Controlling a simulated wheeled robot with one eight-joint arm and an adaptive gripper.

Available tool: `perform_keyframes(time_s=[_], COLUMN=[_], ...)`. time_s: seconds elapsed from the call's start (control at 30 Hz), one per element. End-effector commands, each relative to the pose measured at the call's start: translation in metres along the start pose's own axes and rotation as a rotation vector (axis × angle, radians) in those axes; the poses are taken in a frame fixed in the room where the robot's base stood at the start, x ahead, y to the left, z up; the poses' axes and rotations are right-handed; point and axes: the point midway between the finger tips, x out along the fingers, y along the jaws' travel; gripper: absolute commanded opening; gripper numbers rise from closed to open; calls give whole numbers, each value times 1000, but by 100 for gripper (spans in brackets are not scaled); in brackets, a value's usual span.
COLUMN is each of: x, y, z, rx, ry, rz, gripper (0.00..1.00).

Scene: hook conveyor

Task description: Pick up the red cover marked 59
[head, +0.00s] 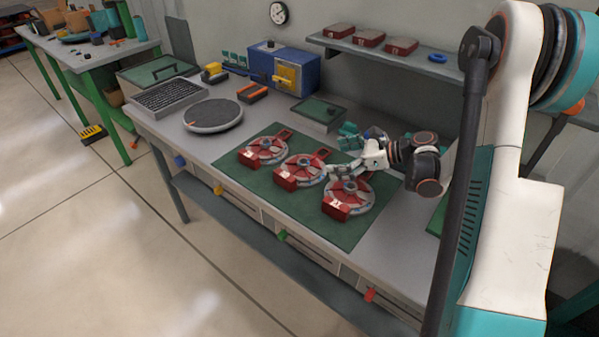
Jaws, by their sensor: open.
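Three red covers sit on round grey-and-red devices on the green mat (235,158): a left one (251,158), a middle one (286,183) and a right one (336,211). Each has pale marks on its front that are too small to read, so I cannot tell which is 59. Three more red pieces (370,37) lie on the wall shelf, also with unreadable marks. My gripper (338,172) is open and appears empty. It hangs over the back of the right device, near the middle one, and hides part of the right device. I cannot tell whether it touches.
A dark round turntable (213,115) and a grey mesh tray (167,94) stand at the left of the bench. A blue box (283,67) and a green-lidded box (318,110) stand behind the mat. The shelf (390,56) overhangs the back. The mat's front strip is clear.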

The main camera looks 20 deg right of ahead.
Motion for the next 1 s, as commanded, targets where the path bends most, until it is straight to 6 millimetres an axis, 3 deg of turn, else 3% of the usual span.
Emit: perform_keyframes(time_s=[0.1, 0.23, 0.53, 0.83, 1.0], x=[26, 44, 61, 101, 105], y=[0, 0, -1, -3, -3], z=[-2, -1, -1, -2, 0], rx=[-3, -3, -2, -3, -2], ry=[1, 1, 1, 2, 2], rz=[3, 2, 0, 1, -1], gripper=[100, 100, 100, 100, 100])
